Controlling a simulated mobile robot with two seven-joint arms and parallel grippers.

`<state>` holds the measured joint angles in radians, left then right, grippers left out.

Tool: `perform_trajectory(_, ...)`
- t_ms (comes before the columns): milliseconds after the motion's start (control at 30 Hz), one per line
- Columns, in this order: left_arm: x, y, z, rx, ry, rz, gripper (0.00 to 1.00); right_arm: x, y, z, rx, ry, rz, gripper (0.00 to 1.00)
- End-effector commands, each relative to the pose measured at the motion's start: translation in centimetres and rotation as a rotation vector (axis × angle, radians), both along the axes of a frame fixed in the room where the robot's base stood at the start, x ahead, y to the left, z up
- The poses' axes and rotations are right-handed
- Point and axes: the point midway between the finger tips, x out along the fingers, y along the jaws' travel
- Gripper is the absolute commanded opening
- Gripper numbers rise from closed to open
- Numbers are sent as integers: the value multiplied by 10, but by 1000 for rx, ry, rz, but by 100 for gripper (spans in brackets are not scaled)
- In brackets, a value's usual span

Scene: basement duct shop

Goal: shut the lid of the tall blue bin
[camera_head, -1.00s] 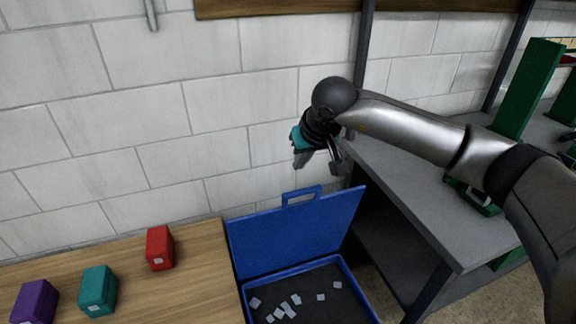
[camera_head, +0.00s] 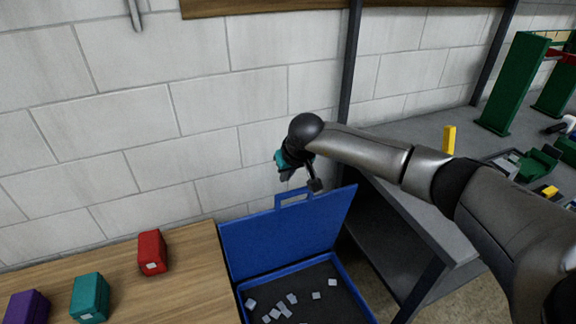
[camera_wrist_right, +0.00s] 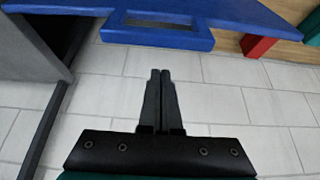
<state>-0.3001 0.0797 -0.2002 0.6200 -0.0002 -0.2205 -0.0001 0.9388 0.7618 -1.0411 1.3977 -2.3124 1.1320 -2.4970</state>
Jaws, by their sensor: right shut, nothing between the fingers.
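The tall blue bin (camera_head: 349,281) stands between the wooden table and the grey shelf, and only its upper part shows. Its blue lid (camera_head: 285,235) stands open, tilted up toward the wall, with a loop handle (camera_head: 294,199) on its top edge. Several small pale pieces lie on the dark inside. My right gripper (camera_head: 303,181) is just above the handle. In the right wrist view its fingers (camera_wrist_right: 160,75) are together and empty, a little short of the lid handle (camera_wrist_right: 157,36). I cannot tell whether they touch the lid. My left gripper is not in view.
A wooden table (camera_head: 185,285) at left bears a red box (camera_head: 152,252), a teal box (camera_head: 90,297) and a purple box (camera_head: 27,306). A grey shelf unit (camera_head: 400,215) stands close at right, under my right arm. The block wall is close behind the lid.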

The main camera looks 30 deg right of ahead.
Motion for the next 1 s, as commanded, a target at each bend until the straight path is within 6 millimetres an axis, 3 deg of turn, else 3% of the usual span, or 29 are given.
perform_trajectory(333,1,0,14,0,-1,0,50,-30,1,-2,-1,-2,0,0)
perform_trajectory(800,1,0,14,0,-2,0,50,-32,0,-3,0,-3,-2,0)
perform_trajectory(1000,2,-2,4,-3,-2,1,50,-32,-10,-8,-3,-25,-4,0)
